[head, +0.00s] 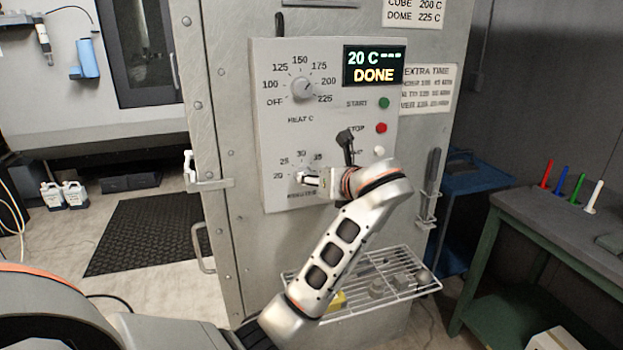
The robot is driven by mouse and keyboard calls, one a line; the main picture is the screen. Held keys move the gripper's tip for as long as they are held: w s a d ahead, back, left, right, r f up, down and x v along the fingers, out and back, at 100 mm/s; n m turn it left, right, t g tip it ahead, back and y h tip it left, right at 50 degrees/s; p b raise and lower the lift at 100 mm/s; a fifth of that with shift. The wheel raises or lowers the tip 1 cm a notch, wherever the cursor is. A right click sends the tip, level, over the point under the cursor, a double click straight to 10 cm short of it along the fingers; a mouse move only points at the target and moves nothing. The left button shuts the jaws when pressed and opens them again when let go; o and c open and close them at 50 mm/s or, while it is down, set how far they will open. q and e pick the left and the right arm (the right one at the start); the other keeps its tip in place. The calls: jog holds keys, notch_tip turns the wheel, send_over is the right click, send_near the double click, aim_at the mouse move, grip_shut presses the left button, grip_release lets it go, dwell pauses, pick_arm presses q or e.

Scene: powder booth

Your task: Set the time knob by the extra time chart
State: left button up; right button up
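The control panel on the grey cabinet carries the lower time knob (302,178), on a minutes scale where 20, 25, 30 and 35 show. My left gripper (311,180) is at this knob and covers much of it. I cannot tell whether its fingers are closed on the knob, nor the knob's setting. The extra time chart (427,88) is right of the panel; its heading reads EXTRA TIME, but its rows are too blurred to read surely. The display (374,66) shows 20 C, dashes and DONE. My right gripper is not in view.
The heat knob (303,89) is above, its mark towards 200. Green (384,103), red (381,128) and white (379,152) buttons are to the right. A wire rack (408,292) with several small parts juts out below. A bench (525,210) with coloured pegs stands right.

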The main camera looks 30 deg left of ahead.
pick_arm(q)
jog(key=v, duration=0.3)
jog(key=shift+s+d, duration=0.15)
dwell(0.4)
jog(key=s+d+f+n+t+h, duration=0.1)
jog(key=s+d+f+n+h, duration=0.15)
jog(key=f, duration=0.85)
jog(key=s+d+f+n+h, duration=0.1)
jog(key=d+f+n+h, duration=0.15)
jog(key=f, duration=0.95)
jog(key=s+d+f+n+t+h, duration=0.1)
jog(key=d+f+n+h, duration=0.15)
jog(key=f, duration=0.85)
jog(key=s+d+f+n+h, duration=0.1)
jog(key=s+f+n+h, duration=0.1)
jog(key=s+f+n, duration=0.5)
jog(key=s+d+f+n+h, duration=0.2)
jog(key=s+f+n, duration=0.6)
jog(key=s, duration=0.9)
jog(key=shift+d+t+h, duration=0.25)
jog(key=shift+t+h, duration=0.05)
jog(key=shift+h, duration=0.55)
jog(key=shift+n, duration=0.25)
